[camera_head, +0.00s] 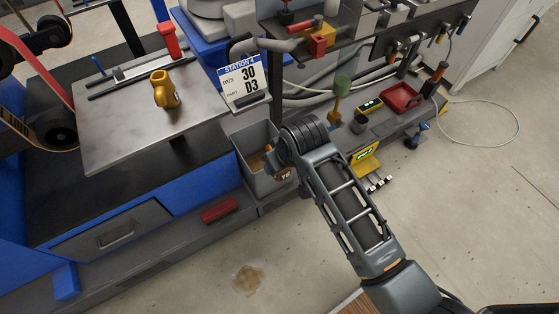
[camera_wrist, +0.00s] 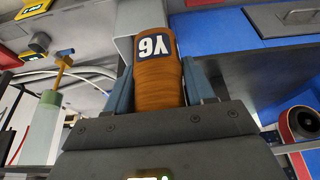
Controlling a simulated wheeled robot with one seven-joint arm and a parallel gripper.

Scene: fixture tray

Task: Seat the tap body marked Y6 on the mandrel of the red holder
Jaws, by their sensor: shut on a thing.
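The tap body marked Y6 (camera_wrist: 155,85) is orange-brown, with a dark label that reads upside down in the wrist view. My gripper (camera_wrist: 158,95) is shut on it, with a blue-grey finger on each side. In the head view only a small part of the tap body (camera_head: 285,175) shows below my wrist; my arm hides much of the gripper. It is held above the floor side of the bench, by a grey bin. An upright red piece (camera_head: 169,40), possibly the red holder, stands at the back of the metal table at upper left. I cannot make out its mandrel.
A yellow tap-like part (camera_head: 163,90) stands on the metal table (camera_head: 120,140), in front of the red piece. A station sign (camera_head: 243,82) rises at the table's right edge. The grey bin (camera_head: 250,150) is beside my gripper. A red tray (camera_head: 400,98) lies on the right-hand bench.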

